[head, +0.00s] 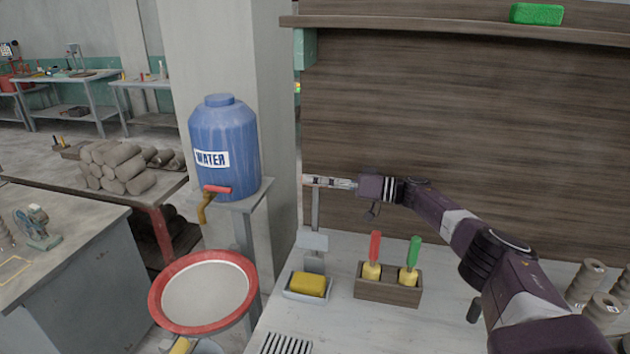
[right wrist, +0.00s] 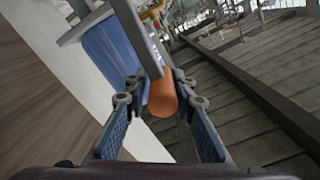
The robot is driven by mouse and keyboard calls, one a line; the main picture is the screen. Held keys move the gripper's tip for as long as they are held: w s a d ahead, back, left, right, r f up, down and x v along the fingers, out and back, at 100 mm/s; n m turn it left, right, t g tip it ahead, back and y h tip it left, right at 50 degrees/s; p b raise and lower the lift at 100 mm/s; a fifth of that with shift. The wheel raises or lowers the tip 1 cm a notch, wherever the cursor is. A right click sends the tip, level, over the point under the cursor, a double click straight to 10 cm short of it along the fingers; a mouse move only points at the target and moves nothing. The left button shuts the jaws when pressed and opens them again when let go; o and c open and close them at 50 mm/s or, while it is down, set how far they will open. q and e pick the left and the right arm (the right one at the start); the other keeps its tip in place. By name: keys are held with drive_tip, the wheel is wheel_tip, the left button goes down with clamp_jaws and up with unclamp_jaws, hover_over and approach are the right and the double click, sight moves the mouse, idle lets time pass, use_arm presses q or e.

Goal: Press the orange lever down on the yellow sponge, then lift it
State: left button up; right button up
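My right gripper (head: 322,183) reaches in from the right in the head view, high above the yellow sponge (head: 308,284). The sponge lies in a light shallow tray on the white table. A grey post with a plate (head: 312,242) stands behind and above the sponge. In the right wrist view, the orange lever end (right wrist: 163,97) is between the tips of my right gripper (right wrist: 160,88). The fingers are spread on either side of it, and I see no clear grip. In the head view the gripper mostly hides the lever.
A wooden holder (head: 388,291) with red- and green-handled tools stands right of the sponge tray. A blue water barrel (head: 224,145) and a red-rimmed basin (head: 250,283) are to the left. A brown wooden panel (head: 450,130) rises behind the table.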

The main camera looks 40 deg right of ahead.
drive_tip(key=shift+o, duration=1.4)
drive_tip(key=shift+w+d+f, duration=0.15)
drive_tip(key=v, duration=1.2)
